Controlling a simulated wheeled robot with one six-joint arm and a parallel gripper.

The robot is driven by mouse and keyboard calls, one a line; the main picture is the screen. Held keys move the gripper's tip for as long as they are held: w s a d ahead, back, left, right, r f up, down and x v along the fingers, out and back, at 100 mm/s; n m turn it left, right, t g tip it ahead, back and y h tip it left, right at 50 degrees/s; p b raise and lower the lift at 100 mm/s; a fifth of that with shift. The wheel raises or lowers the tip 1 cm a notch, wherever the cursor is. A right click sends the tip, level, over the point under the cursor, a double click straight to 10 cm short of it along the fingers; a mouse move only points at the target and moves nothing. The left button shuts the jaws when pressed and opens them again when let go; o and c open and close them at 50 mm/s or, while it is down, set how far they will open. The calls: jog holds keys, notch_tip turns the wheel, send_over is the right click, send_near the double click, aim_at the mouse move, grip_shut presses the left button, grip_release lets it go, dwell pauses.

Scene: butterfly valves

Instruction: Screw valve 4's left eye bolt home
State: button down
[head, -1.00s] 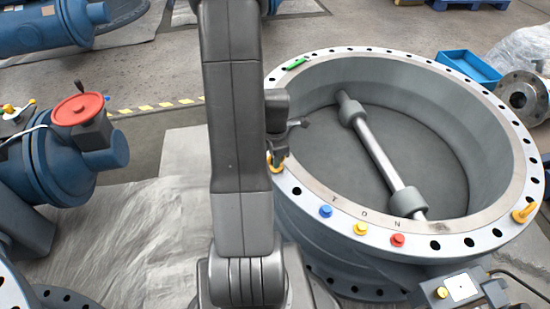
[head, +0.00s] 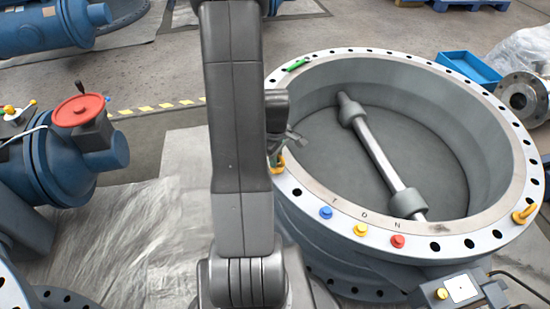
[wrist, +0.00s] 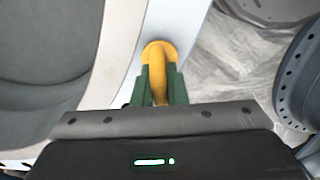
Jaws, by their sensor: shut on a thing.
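The large grey valve (head: 300,200) lies with its bored flange ring facing up. A yellow eye bolt (head: 277,170) stands at the left of this ring, partly covered by my gripper (head: 277,155). In the wrist view the eye bolt (wrist: 158,52) is between the green fingers of my gripper (wrist: 160,78), which are shut on it. Its lower end and thread are hidden, so I cannot tell how deep it sits. Another yellow eye bolt (head: 525,213) stands at the ring's right.
Blue, yellow and red knobs (head: 326,212) stand on the ring's near side, and a green item (head: 296,65) lies on its far left. A shaft (head: 375,150) crosses the bore. A blue valve with a red handwheel (head: 78,110) stands at left. A blue tray (head: 468,68) lies behind.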

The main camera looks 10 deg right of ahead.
jog(key=m, duration=0.4)
jog(key=shift+d+m, duration=0.1)
jog(key=shift+m, duration=0.2)
jog(key=m, duration=0.5)
jog(key=shift+w+d+m, duration=0.1)
jog(key=shift+m, duration=0.2)
jog(key=m, duration=0.5)
jog(key=shift+d, duration=0.15)
jog(key=m, duration=0.5)
jog(key=shift+d+m, duration=0.1)
jog(key=shift+m, duration=0.3)
jog(key=m, duration=0.5)
jog(key=shift+s, duration=0.25)
jog(key=m, duration=0.5)
jog(key=shift+s, duration=0.1)
jog(key=m, duration=0.5)
jog(key=shift+s, duration=0.1)
jog(key=shift+m, duration=2.5)
